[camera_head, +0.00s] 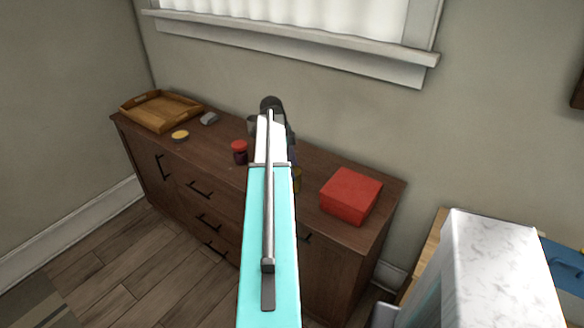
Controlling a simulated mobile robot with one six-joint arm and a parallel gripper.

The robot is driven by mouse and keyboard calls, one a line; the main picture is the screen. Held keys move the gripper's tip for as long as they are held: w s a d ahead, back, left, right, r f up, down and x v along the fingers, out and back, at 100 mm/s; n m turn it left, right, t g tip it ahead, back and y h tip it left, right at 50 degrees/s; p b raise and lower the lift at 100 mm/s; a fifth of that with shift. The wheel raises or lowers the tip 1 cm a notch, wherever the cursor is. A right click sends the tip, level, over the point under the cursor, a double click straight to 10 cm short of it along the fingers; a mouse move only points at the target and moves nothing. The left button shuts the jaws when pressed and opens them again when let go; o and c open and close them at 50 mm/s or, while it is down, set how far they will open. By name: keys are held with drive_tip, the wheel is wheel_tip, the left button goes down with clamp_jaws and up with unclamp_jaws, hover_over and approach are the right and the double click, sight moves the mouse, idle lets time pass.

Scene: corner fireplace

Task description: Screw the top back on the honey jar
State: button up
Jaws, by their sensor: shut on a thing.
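My arm reaches from the bottom of the head view up over a dark wooden sideboard. Its dark wrist end is above the back of the sideboard. My gripper's fingers are hidden behind the arm, so what they hold does not show. A small amber-yellow jar (297,181), which looks like the honey jar, stands just right of the arm and is partly covered by it. Whether it has a top on cannot be seen. A flat round yellow disc (180,135), possibly a lid, lies on the sideboard to the left, near the front edge.
The sideboard (215,140) also holds a wooden tray (160,110), a small grey object (209,118), a dark jar with a red lid (240,152) close left of my arm, and a red box (350,194) at right. A window sill (290,40) is behind.

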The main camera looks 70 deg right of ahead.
drive_tip(key=shift+a+f+m, duration=0.1)
drive_tip(key=shift+m, duration=0.2)
drive_tip(key=shift+m+y, duration=0.5)
drive_tip(key=shift+m, duration=0.8)
drive_tip(key=shift+m, duration=0.8)
drive_tip(key=shift+m+y, duration=0.4)
drive_tip(key=shift+m, duration=0.3)
drive_tip(key=shift+m+t+y, duration=0.3)
drive_tip(key=shift+m, duration=1.2)
